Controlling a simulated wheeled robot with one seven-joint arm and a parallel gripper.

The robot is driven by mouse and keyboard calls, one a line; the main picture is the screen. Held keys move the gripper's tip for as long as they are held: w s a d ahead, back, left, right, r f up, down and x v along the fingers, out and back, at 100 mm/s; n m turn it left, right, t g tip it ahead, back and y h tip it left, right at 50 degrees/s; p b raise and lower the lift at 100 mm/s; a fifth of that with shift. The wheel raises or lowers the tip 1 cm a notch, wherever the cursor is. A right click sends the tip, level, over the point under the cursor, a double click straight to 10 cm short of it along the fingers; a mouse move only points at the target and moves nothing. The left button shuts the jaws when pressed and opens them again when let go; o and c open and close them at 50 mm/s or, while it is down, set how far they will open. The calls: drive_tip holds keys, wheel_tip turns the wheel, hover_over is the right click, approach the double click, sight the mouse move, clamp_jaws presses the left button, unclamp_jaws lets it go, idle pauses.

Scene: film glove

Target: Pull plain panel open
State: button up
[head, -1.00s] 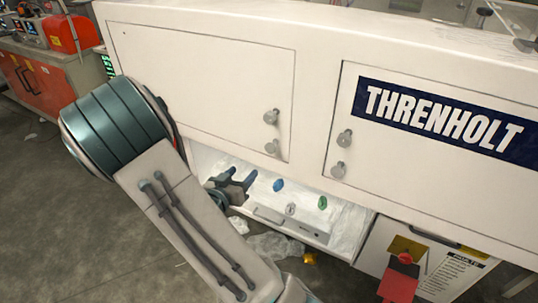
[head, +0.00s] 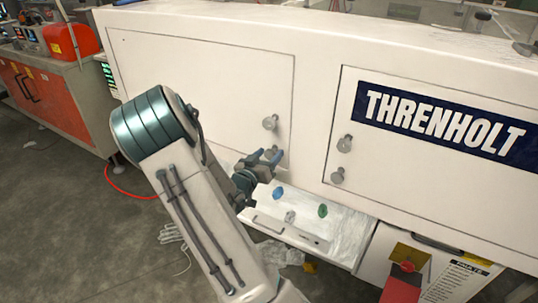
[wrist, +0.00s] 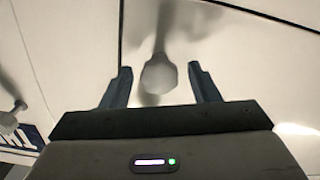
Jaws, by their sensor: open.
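The plain panel (head: 205,75) is the white unlabelled door on the left of the white cabinet, and it sits flush in its frame. It has two round grey knobs near its right edge, an upper knob (head: 270,122) and a lower knob (head: 275,154). My gripper (head: 270,158) is open at the lower knob. In the wrist view, a knob (wrist: 159,74) stands between the two open fingers (wrist: 163,88), with a gap on each side. I cannot tell how deep the knob sits between them.
The panel marked THRENHOLT (head: 430,160) is on the right, with its own two knobs. Below is a white tray (head: 345,245) with small coloured items. A red-fronted bench (head: 60,95) stands at the left. Open floor lies at the lower left.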

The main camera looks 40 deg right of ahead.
drive_tip(key=shift+w+d, duration=0.2)
drive_tip(key=shift+d, duration=0.25)
